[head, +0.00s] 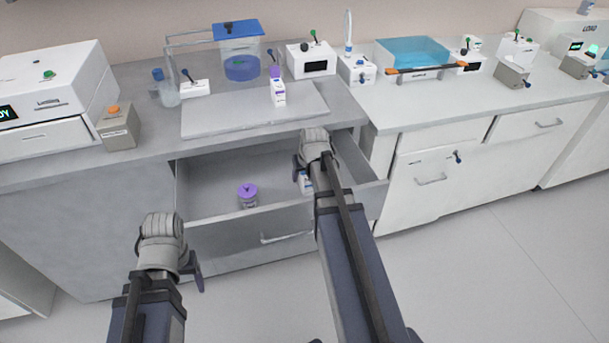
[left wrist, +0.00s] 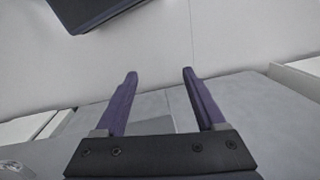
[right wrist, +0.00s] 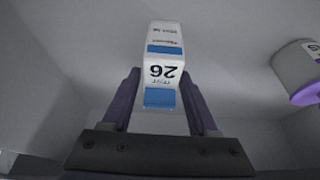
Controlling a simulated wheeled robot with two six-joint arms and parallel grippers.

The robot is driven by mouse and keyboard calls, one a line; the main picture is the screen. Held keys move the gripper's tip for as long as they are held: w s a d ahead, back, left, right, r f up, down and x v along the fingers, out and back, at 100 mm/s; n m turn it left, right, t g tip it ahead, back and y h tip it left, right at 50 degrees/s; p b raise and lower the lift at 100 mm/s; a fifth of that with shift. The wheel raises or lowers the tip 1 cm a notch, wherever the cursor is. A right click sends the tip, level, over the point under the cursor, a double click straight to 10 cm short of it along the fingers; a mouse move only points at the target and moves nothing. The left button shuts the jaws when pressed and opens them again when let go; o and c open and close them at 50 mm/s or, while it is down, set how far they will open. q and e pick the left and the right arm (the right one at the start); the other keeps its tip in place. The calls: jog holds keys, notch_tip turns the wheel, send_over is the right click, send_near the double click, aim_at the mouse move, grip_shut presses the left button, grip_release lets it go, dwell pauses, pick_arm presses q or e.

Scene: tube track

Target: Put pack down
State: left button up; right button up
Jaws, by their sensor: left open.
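The pack (right wrist: 164,72) is a small white box with blue bands and the number 26, upside down in the right wrist view. It lies between the two fingers of my right gripper (right wrist: 162,95), which close against its sides. In the head view the pack (head: 305,184) shows inside the open drawer (head: 216,208), toward its right side, partly hidden by my right gripper (head: 302,172). I cannot tell whether its base touches the drawer floor. My left gripper (head: 198,275) is open and empty in front of the cabinet; its spread fingers show in the left wrist view (left wrist: 160,75).
A purple-lidded jar (head: 248,196) stands in the drawer left of the pack; it also shows in the right wrist view (right wrist: 300,72). The drawer floor between them is clear.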

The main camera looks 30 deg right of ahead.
jog(key=shift+o, duration=0.8)
jog(key=shift+r, duration=0.1)
jog(key=shift+r+p, duration=0.2)
jog(key=shift+p, duration=0.1)
jog(key=p+v, duration=1)
jog(key=v, duration=0.1)
jog(key=shift+s+r+p, duration=0.3)
jog(key=shift+r+p, duration=0.05)
jog(key=shift+p, duration=0.05)
jog(key=shift+c, duration=0.2)
